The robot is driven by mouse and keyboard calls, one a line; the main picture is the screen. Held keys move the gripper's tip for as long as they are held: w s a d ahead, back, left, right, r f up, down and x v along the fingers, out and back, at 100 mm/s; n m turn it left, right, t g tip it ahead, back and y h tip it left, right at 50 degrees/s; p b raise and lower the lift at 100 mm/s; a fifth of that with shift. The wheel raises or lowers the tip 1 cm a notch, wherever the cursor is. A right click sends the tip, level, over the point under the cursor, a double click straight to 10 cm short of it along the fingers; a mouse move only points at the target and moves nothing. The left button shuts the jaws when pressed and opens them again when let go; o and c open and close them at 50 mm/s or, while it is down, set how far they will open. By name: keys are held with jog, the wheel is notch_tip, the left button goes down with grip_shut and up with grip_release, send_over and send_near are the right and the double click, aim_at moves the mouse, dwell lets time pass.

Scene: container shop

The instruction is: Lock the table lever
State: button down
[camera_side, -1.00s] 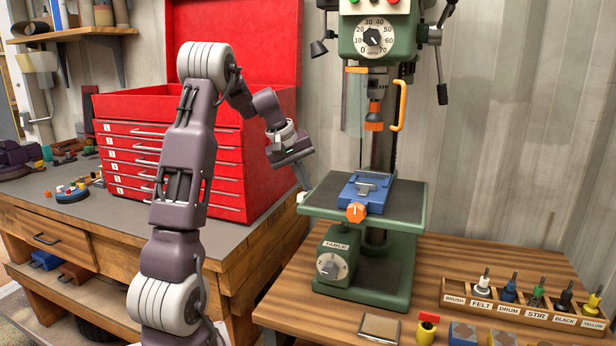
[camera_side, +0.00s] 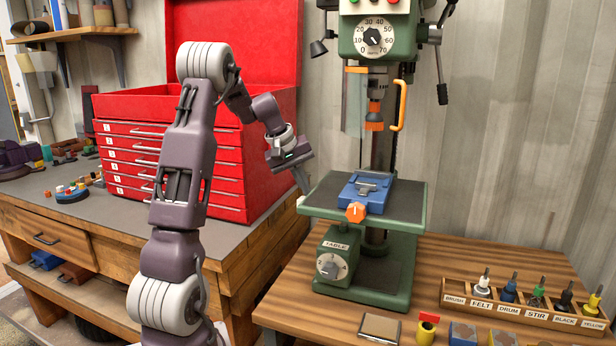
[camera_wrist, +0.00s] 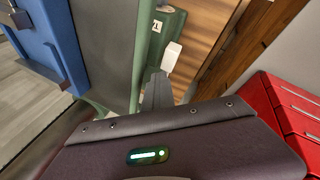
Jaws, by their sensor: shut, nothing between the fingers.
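The drill press table (camera_side: 322,203) is a green plate with a blue vise on it. A small white lever end (camera_side: 301,200) shows at its left edge. My gripper (camera_side: 306,191) is shut and empty, pointing down just above this lever end at the table's left edge. In the wrist view the grey fingertips (camera_wrist: 158,78) are together, close beside the white lever end (camera_wrist: 171,56). Whether they touch it I cannot tell. The rest of the lever is hidden.
The blue vise (camera_side: 366,192) has an orange knob (camera_side: 355,212) in front. The TABLE dial box (camera_side: 334,262) stands below the plate. The red tool chest (camera_side: 180,150) is behind and left of my gripper. Labelled bits stand in a wooden rack (camera_side: 525,312) at right.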

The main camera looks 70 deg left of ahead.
aim_at(299, 199)
jog(key=shift+s+d+f, duration=0.2)
jog(key=shift+d+f, duration=0.05)
jog(key=shift+f, duration=0.45)
jog(key=shift+s+d+f, duration=0.25)
jog(key=shift+d+f, duration=0.05)
jog(key=shift+f, duration=0.4)
jog(key=shift+s+d+f, duration=0.2)
jog(key=shift+d+f, duration=0.05)
jog(key=shift+f, duration=0.45)
dwell(1.3)
jog(key=shift+s+d, duration=0.1)
jog(key=shift+s, duration=0.05)
jog(key=shift+r, duration=0.1)
jog(key=shift+w+a+r, duration=0.2)
jog(key=shift+w+r, duration=0.05)
jog(key=shift+r, duration=0.2)
jog(key=shift+w+a+r, duration=0.2)
jog(key=shift+r, duration=0.2)
jog(key=w+a+r, duration=0.2)
jog(key=a+r, duration=0.1)
jog(key=r, duration=0.6)
jog(key=shift+w, duration=0.4)
jog(key=shift+a+r, duration=0.1)
